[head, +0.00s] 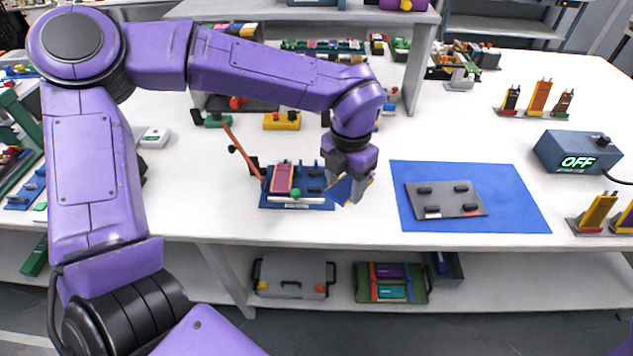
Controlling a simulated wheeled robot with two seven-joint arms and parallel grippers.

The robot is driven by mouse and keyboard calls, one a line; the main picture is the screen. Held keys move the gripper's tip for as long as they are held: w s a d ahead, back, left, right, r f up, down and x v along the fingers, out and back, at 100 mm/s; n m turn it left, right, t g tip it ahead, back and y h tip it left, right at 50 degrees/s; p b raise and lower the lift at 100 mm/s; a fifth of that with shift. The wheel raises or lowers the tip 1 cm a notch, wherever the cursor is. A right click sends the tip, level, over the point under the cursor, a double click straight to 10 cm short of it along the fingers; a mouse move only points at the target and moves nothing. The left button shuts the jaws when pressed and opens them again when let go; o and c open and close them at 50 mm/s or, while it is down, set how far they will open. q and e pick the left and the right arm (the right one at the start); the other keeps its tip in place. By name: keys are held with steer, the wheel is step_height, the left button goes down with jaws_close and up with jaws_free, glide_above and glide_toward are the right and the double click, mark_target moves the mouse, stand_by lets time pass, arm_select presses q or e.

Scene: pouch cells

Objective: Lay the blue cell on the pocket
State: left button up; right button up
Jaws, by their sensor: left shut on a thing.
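My left gripper (349,196) is shut on the blue cell (340,189). The cell is tilted and mostly hidden by the fingers; its blue face shows at their left. The gripper is at the right end of a blue fixture (318,203) that holds a pink-red cell (282,178). A grey plate (445,200) with several black corner blocks, which looks like the pocket, lies on a blue mat (525,212) to the right of the gripper. No cell lies on the plate. My right gripper is not in view.
A blue-grey box reading OFF (578,152) stands at the right. Stands with upright cells (538,97) are behind it and in front of it. An orange arm (240,150) rises left of the fixture. The white table is clear between fixture and mat.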

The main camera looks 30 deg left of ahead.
arm_select(q)
steer(key=n, duration=0.3)
steer(key=shift+s+r, duration=0.15)
steer(key=shift+s, duration=0.1)
steer(key=n, duration=0.2)
steer(key=s+r+n, duration=0.1)
steer(key=n, duration=0.1)
steer(key=shift+s+b, duration=0.2)
steer(key=shift+b, duration=0.1)
steer(key=shift+a+f+n, duration=0.1)
steer(key=shift+n, duration=0.5)
steer(key=w+a+f+p, duration=0.3)
steer(key=w+a, duration=0.2)
steer(key=a, duration=0.2)
steer(key=p, duration=0.2)
glide_above(315, 187)
step_height(315, 187, down, 7)
steer(key=shift+r, duration=0.1)
step_height(315, 187, down, 3)
steer(key=shift+s+r+p, duration=0.1)
steer(key=shift+r+p, duration=0.1)
steer(key=shift+p, duration=0.3)
steer(key=shift+f, duration=0.3)
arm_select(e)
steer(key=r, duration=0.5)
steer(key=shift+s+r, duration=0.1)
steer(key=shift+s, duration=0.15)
arm_select(q)
steer(key=shift+f, duration=0.15)
